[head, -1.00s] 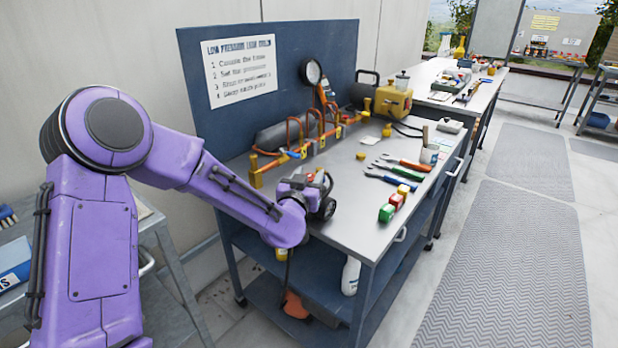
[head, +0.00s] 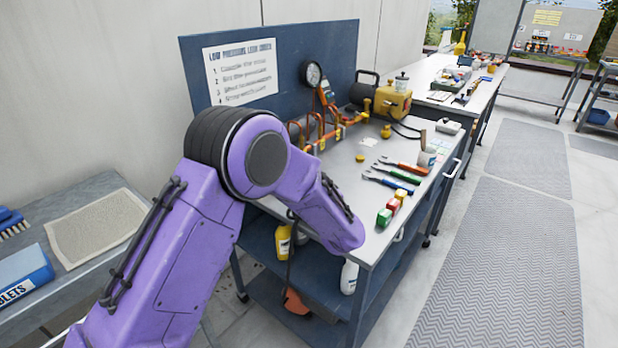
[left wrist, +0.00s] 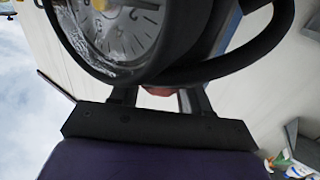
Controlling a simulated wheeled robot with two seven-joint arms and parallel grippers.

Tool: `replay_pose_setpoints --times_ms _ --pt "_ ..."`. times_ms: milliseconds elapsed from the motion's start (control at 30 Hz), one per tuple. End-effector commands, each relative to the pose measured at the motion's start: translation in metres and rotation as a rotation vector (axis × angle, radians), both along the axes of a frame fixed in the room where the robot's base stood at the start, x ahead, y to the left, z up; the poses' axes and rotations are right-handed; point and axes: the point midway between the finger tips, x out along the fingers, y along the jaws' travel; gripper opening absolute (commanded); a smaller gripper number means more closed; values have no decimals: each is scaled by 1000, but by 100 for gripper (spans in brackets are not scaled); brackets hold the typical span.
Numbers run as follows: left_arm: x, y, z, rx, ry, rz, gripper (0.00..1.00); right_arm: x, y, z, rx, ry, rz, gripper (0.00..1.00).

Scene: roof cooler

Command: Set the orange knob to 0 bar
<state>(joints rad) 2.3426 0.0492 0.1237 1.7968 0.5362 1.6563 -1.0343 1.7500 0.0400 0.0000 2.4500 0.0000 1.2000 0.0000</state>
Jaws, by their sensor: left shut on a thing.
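In the left wrist view my left gripper (left wrist: 160,99) is shut on a red-orange part, the orange knob (left wrist: 172,91), of which only a sliver shows between the fingers. Just beyond it a round dial (left wrist: 122,28) with a black rim fills the top of that view, partly cut off. I cannot read its pointer or marks for sure. In the head view my purple left arm hides the left gripper and the knob. A round gauge (head: 313,74) stands on the bench's back side; I cannot tell if it is the same dial. My right gripper is not in view.
The grey bench (head: 335,190) holds pliers (head: 404,167), coloured blocks (head: 384,217) and a yellow unit (head: 393,101). A blue board (head: 340,45) with a printed sheet (head: 240,72) stands behind. A side table (head: 95,220) is at left. The floor at right is clear.

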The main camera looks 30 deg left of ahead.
Motion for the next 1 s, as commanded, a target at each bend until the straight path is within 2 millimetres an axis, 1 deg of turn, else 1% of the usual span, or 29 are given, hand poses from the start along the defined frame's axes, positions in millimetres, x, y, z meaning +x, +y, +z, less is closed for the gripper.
replay_pose_setpoints --times_ms 33,100,367,700,1000 --pt "1 -1 3 1 -1 41 16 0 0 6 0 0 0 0" --pt "1 -2 2 0 -1 107 16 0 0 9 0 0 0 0" --pt "1 -1 -1 -1 -2 356 16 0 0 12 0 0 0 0" --pt "1 0 -4 -2 -3 660 16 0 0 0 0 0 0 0" --pt "0 0 -4 -2 -2 845 16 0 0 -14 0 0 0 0"
